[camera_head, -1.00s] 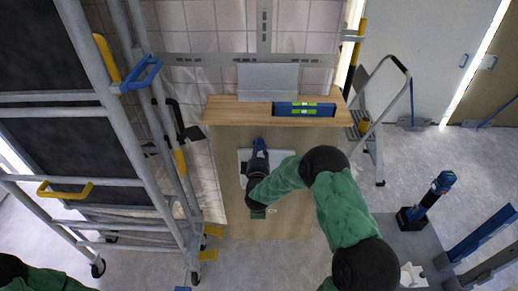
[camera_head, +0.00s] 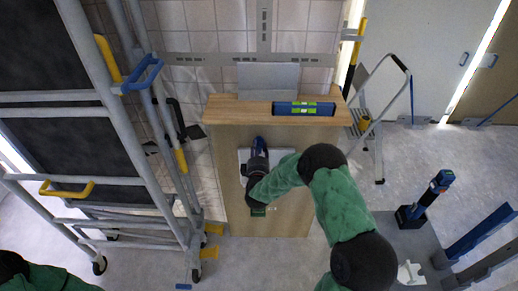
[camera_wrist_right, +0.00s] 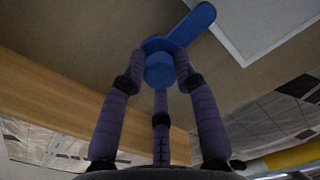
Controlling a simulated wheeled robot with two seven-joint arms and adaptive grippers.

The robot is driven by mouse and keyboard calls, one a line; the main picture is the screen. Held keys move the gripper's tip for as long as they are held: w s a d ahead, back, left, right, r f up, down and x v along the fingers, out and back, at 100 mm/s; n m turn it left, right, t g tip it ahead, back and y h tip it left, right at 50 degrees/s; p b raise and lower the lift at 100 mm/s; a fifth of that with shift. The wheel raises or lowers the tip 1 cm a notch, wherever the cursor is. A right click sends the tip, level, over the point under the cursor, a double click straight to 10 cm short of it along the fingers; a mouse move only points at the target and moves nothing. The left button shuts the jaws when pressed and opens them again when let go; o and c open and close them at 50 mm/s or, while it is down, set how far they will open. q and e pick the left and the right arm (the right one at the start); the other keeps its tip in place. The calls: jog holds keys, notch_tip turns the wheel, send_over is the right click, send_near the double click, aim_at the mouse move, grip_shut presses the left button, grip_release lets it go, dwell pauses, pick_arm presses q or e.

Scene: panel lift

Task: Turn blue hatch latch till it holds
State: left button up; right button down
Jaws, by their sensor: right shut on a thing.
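The blue hatch latch (camera_wrist_right: 160,69) has a round hub and a flat lever (camera_wrist_right: 193,24) pointing to the upper right in the right wrist view. The fingers of my right gripper (camera_wrist_right: 160,75) are closed around the hub, with the lever free beyond them. In the head view my right gripper (camera_head: 258,150) is at the pale hatch plate (camera_head: 243,155) on the front of the wooden cabinet (camera_head: 225,185), and it mostly hides the latch. My left gripper is out of view; only part of my left arm shows at the bottom left.
A wooden ledge (camera_head: 225,110) with a blue spirit level (camera_head: 304,108) lies above the hatch. A metal scaffold (camera_head: 115,183) stands close on the left. A stepladder (camera_head: 372,120) stands on the right, with blue-handled gear on a grey plate (camera_head: 385,230) below it.

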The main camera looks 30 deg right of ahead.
jog(key=shift+w+a+r, duration=0.1)
jog(key=shift+r, duration=0.05)
jog(key=c, duration=1)
grip_release()
jog(key=shift+o, duration=0.2)
jog(key=v, duration=1.2)
